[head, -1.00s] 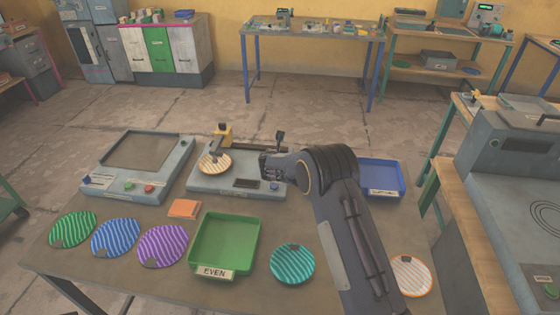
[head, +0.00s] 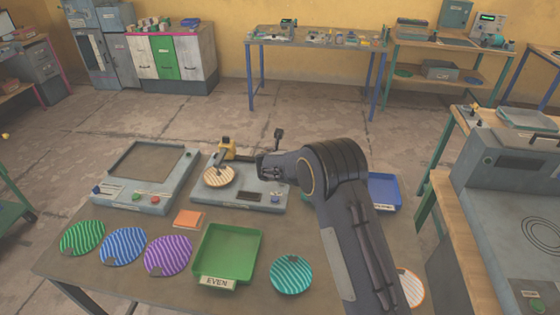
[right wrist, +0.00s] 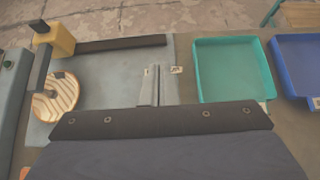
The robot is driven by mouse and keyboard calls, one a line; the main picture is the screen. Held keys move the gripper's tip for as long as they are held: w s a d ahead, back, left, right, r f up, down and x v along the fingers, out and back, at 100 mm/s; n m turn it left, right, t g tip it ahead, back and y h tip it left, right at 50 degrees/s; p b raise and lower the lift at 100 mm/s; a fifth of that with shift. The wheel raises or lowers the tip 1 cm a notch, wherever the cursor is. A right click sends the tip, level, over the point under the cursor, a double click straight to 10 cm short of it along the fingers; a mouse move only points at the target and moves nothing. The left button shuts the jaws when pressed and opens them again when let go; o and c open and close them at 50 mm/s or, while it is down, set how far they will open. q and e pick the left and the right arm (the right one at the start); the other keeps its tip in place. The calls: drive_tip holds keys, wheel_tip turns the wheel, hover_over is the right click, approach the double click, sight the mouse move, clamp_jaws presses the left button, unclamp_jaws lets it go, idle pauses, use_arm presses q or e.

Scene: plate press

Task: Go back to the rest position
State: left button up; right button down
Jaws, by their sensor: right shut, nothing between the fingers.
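My right gripper (head: 264,167) is shut and empty above the grey plate press (head: 245,200). In the right wrist view its closed fingers (right wrist: 150,85) point over the bare press base (right wrist: 110,75). An orange-and-white striped plate (head: 220,177) lies on the press under its yellow head (head: 227,150); the plate also shows in the right wrist view (right wrist: 60,96). The fingers are to the right of that plate and apart from it. My left gripper is not in view.
A grey panel unit (head: 145,175) stands left of the press. Green (head: 82,238), blue (head: 122,246), purple (head: 168,255) and teal (head: 291,275) plates lie in front, around a green tray (head: 240,240). Teal (right wrist: 230,70) and blue (head: 384,190) trays stand right of the press.

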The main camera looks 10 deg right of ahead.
idle(0.3)
drive_tip(key=s+d+r+m+g, duration=0.1)
drive_tip(key=s+d+r+m, duration=0.3)
drive_tip(key=s+m, duration=0.25)
drive_tip(key=s+d+r+m+g+y+b, duration=0.1)
drive_tip(key=s+d+r+m+g, duration=0.1)
drive_tip(key=s+d+r+m, duration=0.4)
drive_tip(key=s+d+r+m+g, duration=0.1)
drive_tip(key=s+d+m, duration=0.1)
drive_tip(key=s+m, duration=0.45)
drive_tip(key=s+a+m+y, duration=0.2)
drive_tip(key=s+a+m, duration=0.1)
drive_tip(key=s, duration=0.7)
drive_tip(key=s+a+m+y+b, duration=0.1)
drive_tip(key=s+a+m, duration=0.3)
drive_tip(key=s, duration=0.7)
drive_tip(key=s+a+m+y, duration=0.3)
drive_tip(key=s+m, duration=0.4)
drive_tip(key=s, duration=0.3)
drive_tip(key=shift+s+a+f+g+y, duration=0.15)
drive_tip(key=shift+s+a+g+y, duration=0.15)
drive_tip(key=shift+s+a+y, duration=0.15)
